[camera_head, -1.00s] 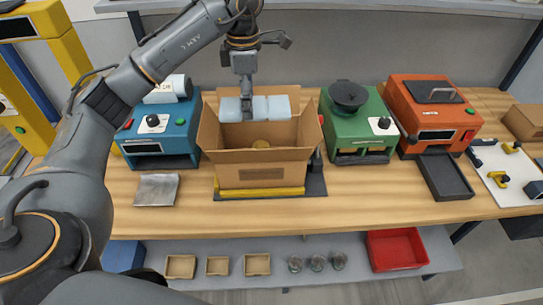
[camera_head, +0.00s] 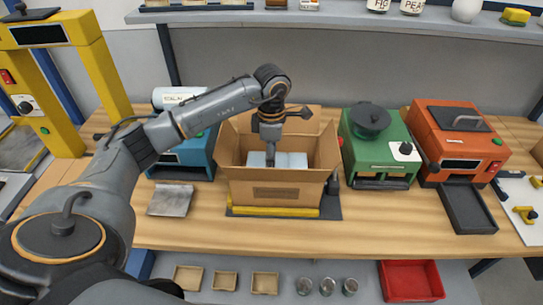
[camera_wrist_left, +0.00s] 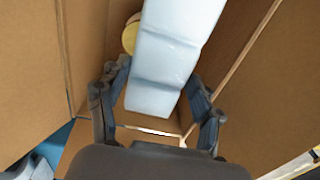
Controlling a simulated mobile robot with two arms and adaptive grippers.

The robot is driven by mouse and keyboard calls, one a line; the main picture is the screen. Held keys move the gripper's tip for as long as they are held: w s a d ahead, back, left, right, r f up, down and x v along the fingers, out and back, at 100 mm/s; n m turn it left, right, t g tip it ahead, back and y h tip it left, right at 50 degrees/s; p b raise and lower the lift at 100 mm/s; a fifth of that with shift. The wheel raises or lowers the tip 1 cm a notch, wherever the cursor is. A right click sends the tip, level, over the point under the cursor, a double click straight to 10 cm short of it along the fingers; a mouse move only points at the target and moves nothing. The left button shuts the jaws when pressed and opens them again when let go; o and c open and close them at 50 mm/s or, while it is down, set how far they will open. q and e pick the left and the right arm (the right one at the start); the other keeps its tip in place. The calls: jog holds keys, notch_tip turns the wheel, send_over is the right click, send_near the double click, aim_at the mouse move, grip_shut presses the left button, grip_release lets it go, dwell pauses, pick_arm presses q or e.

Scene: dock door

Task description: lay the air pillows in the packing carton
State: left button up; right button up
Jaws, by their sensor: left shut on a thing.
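The packing carton (camera_head: 245,194) stands open on the bench with its flaps spread. My left gripper (camera_head: 270,161) reaches down into the carton's mouth from above, shut on a strip of pale blue air pillows (camera_head: 293,160). In the left wrist view the pillow strip (camera_wrist_left: 172,48) lies between the two fingers (camera_wrist_left: 158,80), with brown carton walls around it. A round yellowish thing (camera_wrist_left: 130,36) shows beside the strip inside the carton, partly hidden by it. Whether the strip touches the carton's bottom cannot be told. My right gripper is not in view.
A blue machine (camera_head: 188,155) stands left of the carton, a green machine (camera_head: 380,152) close on its right, then an orange one (camera_head: 462,145). A silvery flat sheet (camera_head: 171,200) lies at front left. A red bin (camera_head: 410,282) and small trays sit on the lower shelf.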

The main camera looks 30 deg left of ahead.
pick_arm(q)
jog(key=shift+f, duration=0.6)
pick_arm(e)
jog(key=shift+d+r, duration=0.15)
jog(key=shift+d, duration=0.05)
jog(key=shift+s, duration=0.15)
pick_arm(q)
jog(key=shift+f+b, duration=0.4)
jog(key=shift+b, duration=0.05)
jog(key=o, duration=0.9)
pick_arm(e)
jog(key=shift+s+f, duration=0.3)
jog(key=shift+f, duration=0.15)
